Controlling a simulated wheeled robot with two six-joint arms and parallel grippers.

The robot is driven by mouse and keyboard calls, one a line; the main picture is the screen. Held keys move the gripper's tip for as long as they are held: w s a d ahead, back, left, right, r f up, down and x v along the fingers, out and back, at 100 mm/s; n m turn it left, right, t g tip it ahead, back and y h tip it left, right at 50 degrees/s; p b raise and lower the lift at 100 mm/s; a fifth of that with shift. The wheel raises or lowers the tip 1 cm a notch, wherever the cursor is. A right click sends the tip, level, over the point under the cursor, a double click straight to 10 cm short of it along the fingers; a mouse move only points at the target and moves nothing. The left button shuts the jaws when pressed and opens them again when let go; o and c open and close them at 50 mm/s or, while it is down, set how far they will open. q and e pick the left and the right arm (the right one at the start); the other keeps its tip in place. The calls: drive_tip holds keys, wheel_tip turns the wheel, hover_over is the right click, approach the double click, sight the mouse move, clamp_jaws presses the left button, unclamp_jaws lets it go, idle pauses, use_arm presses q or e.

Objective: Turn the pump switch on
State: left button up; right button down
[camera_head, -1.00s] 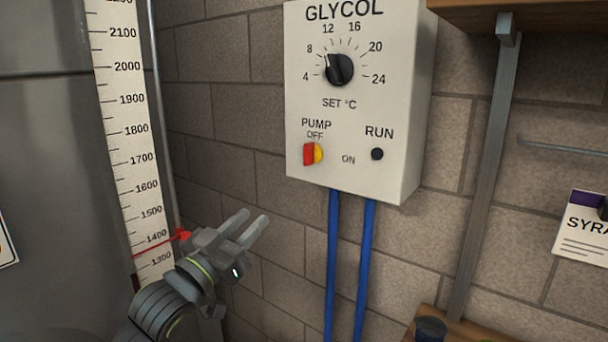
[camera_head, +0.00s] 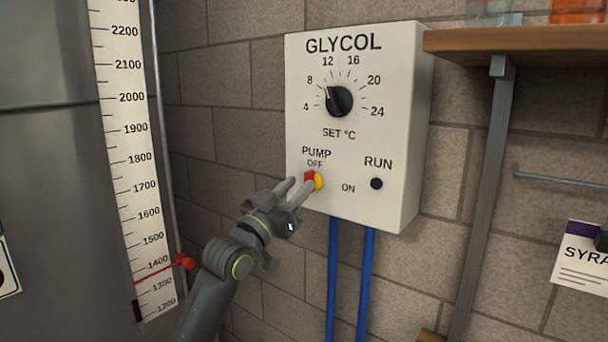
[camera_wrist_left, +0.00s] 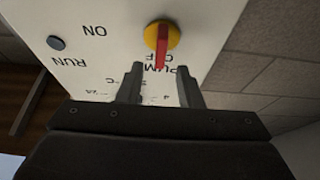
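The pump switch is a red handle on a yellow disc (camera_head: 318,181), low on the left of the white GLYCOL control box (camera_head: 400,130). In the left wrist view, which shows the panel upside down, the red handle (camera_wrist_left: 161,48) points toward OFF. My left gripper (camera_head: 298,184) is open at the switch, its fingers pointing at the panel. In the left wrist view the end of the handle lies between the fingertips (camera_wrist_left: 160,69), with gaps at both sides. I cannot tell how deep the fingers reach. My right gripper is not in view.
The RUN lamp (camera_head: 376,184) is dark. A temperature knob (camera_head: 339,101) sits above the switch. Blue pipes (camera_head: 367,280) run down from the box. A wooden shelf (camera_head: 520,42) with a bracket is at the right. A tank with a scale strip (camera_head: 140,150) is at the left.

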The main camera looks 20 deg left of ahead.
sight(305, 177)
use_arm(q)
drive_tip(key=shift+x, duration=1.7)
drive_tip(key=shift+c, duration=0.3)
clamp_jaws()
